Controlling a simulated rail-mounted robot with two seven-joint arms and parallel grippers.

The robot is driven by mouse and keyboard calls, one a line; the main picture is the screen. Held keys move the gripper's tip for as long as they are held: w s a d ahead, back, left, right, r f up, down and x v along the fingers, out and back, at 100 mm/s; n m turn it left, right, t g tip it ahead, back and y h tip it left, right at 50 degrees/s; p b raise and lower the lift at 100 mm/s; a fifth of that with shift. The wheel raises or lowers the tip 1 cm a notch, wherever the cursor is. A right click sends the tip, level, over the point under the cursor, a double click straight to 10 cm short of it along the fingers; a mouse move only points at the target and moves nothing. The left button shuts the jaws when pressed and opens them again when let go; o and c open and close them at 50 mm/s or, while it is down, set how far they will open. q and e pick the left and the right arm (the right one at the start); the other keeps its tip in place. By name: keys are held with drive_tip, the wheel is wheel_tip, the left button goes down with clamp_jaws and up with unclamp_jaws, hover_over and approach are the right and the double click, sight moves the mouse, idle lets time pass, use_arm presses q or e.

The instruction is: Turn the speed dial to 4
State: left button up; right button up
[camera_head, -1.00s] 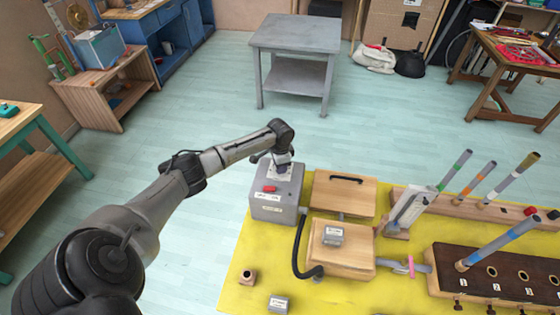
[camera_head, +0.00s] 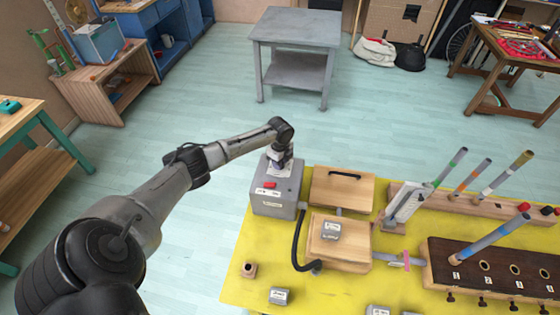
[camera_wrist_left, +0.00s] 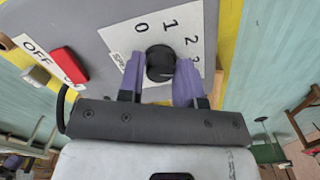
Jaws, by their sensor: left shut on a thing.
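The speed dial is a black round knob (camera_wrist_left: 160,62) on a white scale plate (camera_wrist_left: 188,30), seen in the left wrist view. The digits 0, 1, 2 and a partly hidden 3 show; I cannot make out the knob's pointer, and the 4 is not visible. My left gripper (camera_wrist_left: 160,80) has its two purple fingers on either side of the knob, shut on it. In the head view, my left gripper (camera_head: 280,165) reaches down onto the top of the grey control box (camera_head: 272,205). My right gripper is not in view.
A red switch (camera_wrist_left: 68,65) beside an OFF label sits close to the dial; it also shows in the head view (camera_head: 270,185).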

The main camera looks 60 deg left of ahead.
use_arm(q)
drive_tip(key=m, duration=0.3)
drive_tip(key=shift+m, duration=0.4)
drive_tip(key=m, duration=0.3)
drive_tip(key=shift+m+b, duration=0.3)
drive_tip(key=shift+b, duration=0.1)
drive_tip(key=shift+m, duration=0.5)
drive_tip(key=shift+w, duration=0.1)
drive_tip(key=shift+r, duration=0.1)
drive_tip(key=o, duration=0.9)
drive_tip(key=shift+r, duration=0.25)
wheel_tip(320, 180, up, 13)
drive_tip(key=shift+r, duration=0.1)
